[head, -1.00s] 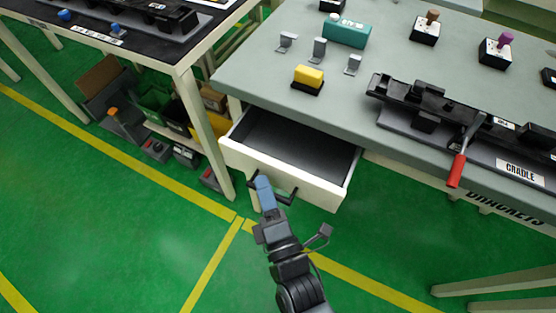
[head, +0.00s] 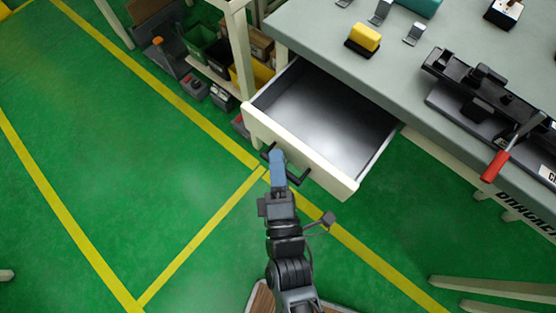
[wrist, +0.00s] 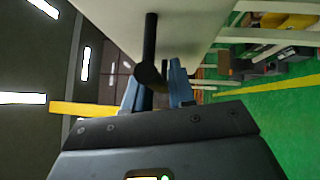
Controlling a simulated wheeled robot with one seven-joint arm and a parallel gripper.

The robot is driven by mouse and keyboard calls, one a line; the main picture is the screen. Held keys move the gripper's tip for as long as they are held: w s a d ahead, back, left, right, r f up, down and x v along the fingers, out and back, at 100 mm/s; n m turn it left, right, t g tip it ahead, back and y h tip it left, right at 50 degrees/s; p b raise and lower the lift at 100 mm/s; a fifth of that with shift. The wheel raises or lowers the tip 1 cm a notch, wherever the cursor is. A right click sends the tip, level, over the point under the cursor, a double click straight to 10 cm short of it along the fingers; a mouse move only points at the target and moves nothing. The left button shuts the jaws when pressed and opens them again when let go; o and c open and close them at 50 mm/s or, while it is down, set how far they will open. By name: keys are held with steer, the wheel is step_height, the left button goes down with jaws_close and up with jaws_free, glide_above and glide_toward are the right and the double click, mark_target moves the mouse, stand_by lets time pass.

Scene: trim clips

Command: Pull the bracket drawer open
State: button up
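The bracket drawer (head: 300,155) is a cream-fronted drawer under the grey workbench, standing well open. Its grey interior (head: 325,105) looks empty. A black bar handle (head: 298,176) is on its front; the bar also shows close up in the wrist view (wrist: 151,40). My gripper (head: 278,158) is at the left part of the handle in the head view. In the wrist view my gripper's blue fingers (wrist: 158,80) lie on either side of the bar and look closed on it. The exact contact is partly hidden.
The workbench (head: 400,75) carries a yellow block (head: 364,38), small metal brackets and a black cradle fixture with a red-handled lever (head: 495,165). Bins (head: 205,42) stand on a low shelf at left. Green floor in front of the drawer is clear.

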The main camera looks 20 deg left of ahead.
steer(key=b+v, duration=0.1)
steer(key=v, duration=0.6)
steer(key=shift+s+d, duration=0.25)
steer(key=shift+s, duration=0.1)
steer(key=s+d+r+m+g+h, duration=0.1)
steer(key=s+d+r+m, duration=0.3)
steer(key=d+m, duration=0.4)
steer(key=s+d+r+m+g+h, duration=0.1)
steer(key=s+d+r+m+h, duration=0.3)
steer(key=d+m, duration=0.4)
steer(key=s+d+r+m+g+h, duration=0.1)
steer(key=s+d+r+m+h, duration=0.2)
steer(key=s+d+r+m, duration=0.3)
steer(key=d+r+m, duration=0.2)
steer(key=d, duration=0.2)
steer(key=shift+s+m, duration=0.25)
steer(key=shift+m, duration=0.05)
